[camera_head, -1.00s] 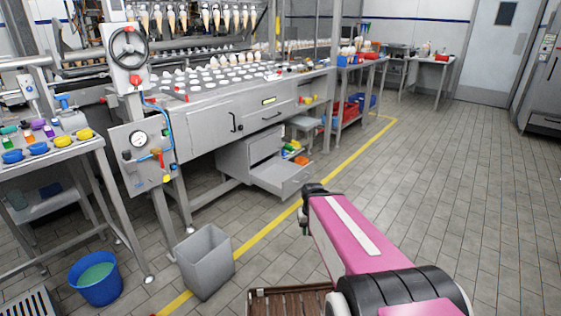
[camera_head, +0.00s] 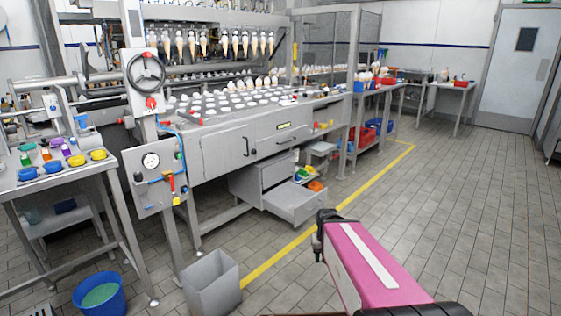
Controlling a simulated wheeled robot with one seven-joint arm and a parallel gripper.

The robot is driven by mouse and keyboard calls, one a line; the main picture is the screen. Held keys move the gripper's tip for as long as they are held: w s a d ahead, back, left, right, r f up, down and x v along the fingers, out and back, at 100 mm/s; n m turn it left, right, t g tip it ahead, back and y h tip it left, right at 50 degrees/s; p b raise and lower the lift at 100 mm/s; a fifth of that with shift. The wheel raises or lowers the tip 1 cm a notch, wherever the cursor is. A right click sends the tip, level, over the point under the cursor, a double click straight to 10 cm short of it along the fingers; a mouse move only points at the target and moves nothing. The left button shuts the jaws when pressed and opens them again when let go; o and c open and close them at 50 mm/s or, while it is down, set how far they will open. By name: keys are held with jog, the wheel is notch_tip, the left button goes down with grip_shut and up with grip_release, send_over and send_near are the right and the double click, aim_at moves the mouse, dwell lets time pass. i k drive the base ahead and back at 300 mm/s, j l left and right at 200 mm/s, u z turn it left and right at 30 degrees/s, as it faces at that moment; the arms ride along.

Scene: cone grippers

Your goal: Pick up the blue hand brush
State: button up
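I cannot pick out a blue hand brush for certain in the head view. A small dark blue item (camera_head: 65,206) lies on the lower shelf of the left table, too small to identify. A blue-topped item (camera_head: 82,119) stands on that table's top beside the machine. My pink arm reaches forward from the bottom right, over the floor and right of the grey bin. Its dark far end is a joint, and no gripper fingers show.
The left steel table (camera_head: 98,172) holds colored bowls and small bottles. A grey bin (camera_head: 212,285) and blue bucket (camera_head: 99,296) stand on the floor. The ice-cream cone machine has an open drawer (camera_head: 296,205). The tiled floor right of the yellow line (camera_head: 340,205) is clear.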

aim_at(297, 180)
jog(key=i+l, duration=0.35)
jog(key=i+l+u, duration=0.1)
jog(key=i+l, duration=0.55)
jog(key=l, duration=0.15)
jog(key=i+l+u, duration=0.1)
jog(key=i+l, duration=0.55)
jog(key=l, duration=0.15)
jog(key=i+l+u, duration=0.1)
jog(key=i+l, duration=0.2)
jog(key=l, duration=0.15)
jog(key=i+l, duration=0.3)
jog(key=l, duration=0.15)
jog(key=i+l+u, duration=0.1)
jog(key=i+l, duration=0.2)
jog(key=l, duration=0.15)
jog(key=i+l, duration=0.15)
jog(key=i, duration=0.2)
jog(key=i+l, duration=0.15)
jog(key=i, duration=0.2)
jog(key=u, duration=0.05)
